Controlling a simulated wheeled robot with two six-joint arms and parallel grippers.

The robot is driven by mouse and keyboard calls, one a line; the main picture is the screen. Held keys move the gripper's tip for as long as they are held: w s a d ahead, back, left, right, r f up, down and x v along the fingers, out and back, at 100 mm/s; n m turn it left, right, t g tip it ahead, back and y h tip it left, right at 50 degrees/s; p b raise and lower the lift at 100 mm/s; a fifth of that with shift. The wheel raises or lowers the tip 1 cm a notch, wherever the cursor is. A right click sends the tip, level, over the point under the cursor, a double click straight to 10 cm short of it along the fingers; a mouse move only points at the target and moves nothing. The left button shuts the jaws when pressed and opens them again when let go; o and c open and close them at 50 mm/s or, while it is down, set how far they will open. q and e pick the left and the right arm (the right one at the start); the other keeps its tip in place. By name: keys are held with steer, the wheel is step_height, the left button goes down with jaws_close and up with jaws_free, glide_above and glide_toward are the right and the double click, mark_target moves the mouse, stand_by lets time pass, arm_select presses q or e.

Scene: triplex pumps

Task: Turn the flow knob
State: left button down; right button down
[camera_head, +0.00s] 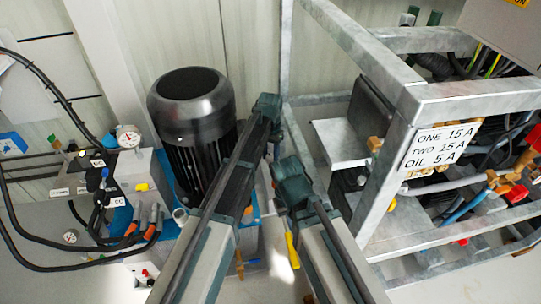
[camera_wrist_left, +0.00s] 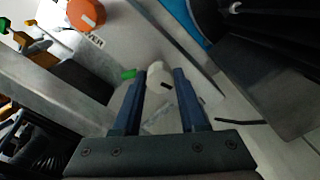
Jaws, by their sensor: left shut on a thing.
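A whitish rounded knob (camera_wrist_left: 158,76) with a black mark shows in the left wrist view; I take it to be the flow knob. My left gripper (camera_wrist_left: 160,72) has its two blue fingers on either side of it, shut on it. The knob's far side and base are partly hidden. In the head view my arms cover the area in front of the pump, and I cannot make out the knob or the fingertips there.
A black motor (camera_head: 193,125) stands left of my arms. A grey metal frame (camera_head: 400,120) with a label plate (camera_head: 437,146) stands on the right. A pressure gauge (camera_head: 129,136) and black hoses are at the left. An orange knob (camera_wrist_left: 86,14) sits near the left gripper.

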mark_target(271, 156)
arm_select(q)
steer(key=shift+m, duration=0.5)
steer(key=shift+c, duration=2.2)
jaws_free()
steer(key=shift+r, duration=0.15)
arm_select(e)
steer(key=shift+r, duration=0.15)
arm_select(q)
step_height(271, 156, up, 14)
steer(key=p, duration=1.3)
steer(key=shift+f+p, duration=0.2)
steer(key=shift+p, duration=0.2)
arm_select(e)
step_height(271, 156, up, 14)
steer(key=shift+f, duration=0.25)
steer(key=shift+a, duration=0.1)
